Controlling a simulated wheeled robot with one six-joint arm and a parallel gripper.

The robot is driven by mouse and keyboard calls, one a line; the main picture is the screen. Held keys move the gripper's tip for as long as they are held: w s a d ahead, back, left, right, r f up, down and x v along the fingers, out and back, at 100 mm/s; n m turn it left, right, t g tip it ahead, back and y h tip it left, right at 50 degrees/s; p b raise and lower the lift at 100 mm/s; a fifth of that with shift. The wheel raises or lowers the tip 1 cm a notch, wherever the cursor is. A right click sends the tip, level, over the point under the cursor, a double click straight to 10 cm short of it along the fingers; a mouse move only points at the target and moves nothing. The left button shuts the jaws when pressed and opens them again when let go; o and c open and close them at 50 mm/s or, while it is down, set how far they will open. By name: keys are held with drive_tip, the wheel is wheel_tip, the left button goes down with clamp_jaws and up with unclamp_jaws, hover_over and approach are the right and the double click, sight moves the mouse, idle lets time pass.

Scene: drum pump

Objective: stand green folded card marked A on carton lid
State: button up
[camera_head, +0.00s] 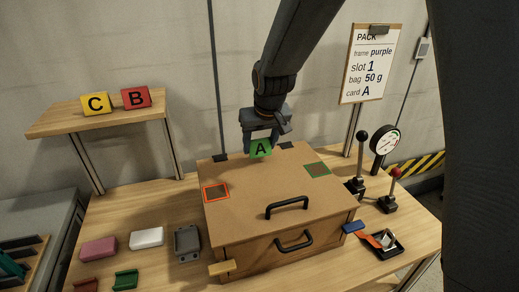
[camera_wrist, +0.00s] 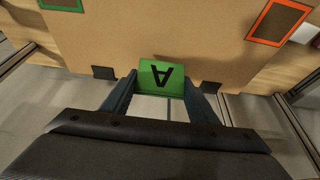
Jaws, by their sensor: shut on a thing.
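The green folded card marked A (camera_head: 261,149) is held between the fingers of my gripper (camera_head: 262,138). In the wrist view the card (camera_wrist: 161,76) sits between the two fingertips (camera_wrist: 160,88), its letter upside down. The card is near the back edge of the closed carton lid (camera_head: 260,185); I cannot tell whether it touches the lid. The lid has a red-orange outlined square (camera_head: 217,193) at its left and a green outlined square (camera_head: 317,169) at its right. In the wrist view the green square (camera_wrist: 62,3) is at upper left and the red-orange square (camera_wrist: 277,22) at upper right.
A yellow card C (camera_head: 96,104) and a red card B (camera_head: 136,98) stand on the raised shelf (camera_head: 60,123). The lid has a black handle (camera_head: 286,206). Two levers and a gauge (camera_head: 384,139) stand right of the carton. A notice (camera_head: 369,64) hangs behind.

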drive_tip(key=shift+f, duration=1.3)
drive_tip(key=shift+f, duration=0.15)
drive_tip(key=o, duration=1)
drive_tip(key=b+v, duration=0.2)
drive_tip(key=v, duration=1)
